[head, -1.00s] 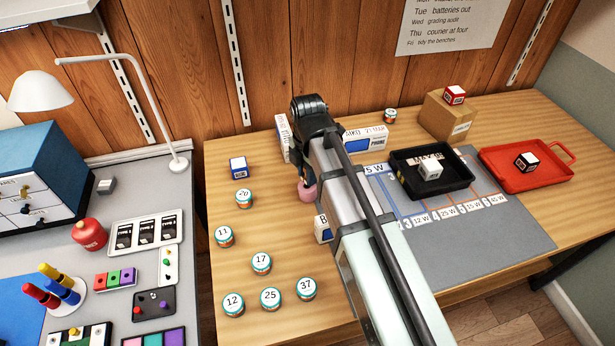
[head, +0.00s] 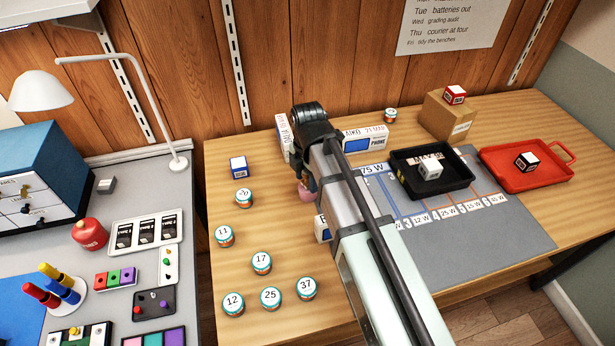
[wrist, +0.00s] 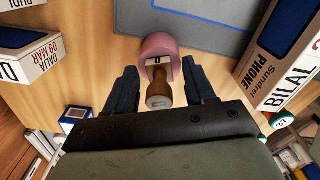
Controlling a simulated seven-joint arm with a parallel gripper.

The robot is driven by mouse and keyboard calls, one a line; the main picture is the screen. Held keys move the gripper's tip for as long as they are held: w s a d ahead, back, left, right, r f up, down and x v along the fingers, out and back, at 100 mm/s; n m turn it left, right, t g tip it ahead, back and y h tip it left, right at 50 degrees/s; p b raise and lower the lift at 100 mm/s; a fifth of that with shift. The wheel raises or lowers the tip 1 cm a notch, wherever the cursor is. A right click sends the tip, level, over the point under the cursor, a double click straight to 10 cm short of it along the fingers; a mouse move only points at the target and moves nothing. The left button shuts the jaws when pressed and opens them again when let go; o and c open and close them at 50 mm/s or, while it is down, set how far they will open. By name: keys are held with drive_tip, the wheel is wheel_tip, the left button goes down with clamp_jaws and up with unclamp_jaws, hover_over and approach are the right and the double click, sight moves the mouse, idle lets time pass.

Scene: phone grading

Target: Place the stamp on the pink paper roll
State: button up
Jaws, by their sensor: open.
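The pink paper roll (wrist: 158,43) stands on the wooden table in the wrist view. The stamp (wrist: 159,88) has a brown wooden handle with a grey end and a pale base with a black mark. Its base overlaps the roll and appears to rest on it; the exact contact is hard to tell. My gripper (wrist: 160,68) is open, with one dark finger on each side of the stamp and gaps between.
Phone boxes (wrist: 285,55) stand close on the right in the wrist view, with another box (wrist: 35,55) at left. A grey mat (head: 480,235) with a black tray (head: 408,185) lies to the right. Several numbered round tins (head: 261,262) stand on the table's left part.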

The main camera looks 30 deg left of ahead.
wheel_tip(320, 180, up, 12)
drive_tip(key=shift+r, duration=0.1)
idle(0.7)
idle(0.4)
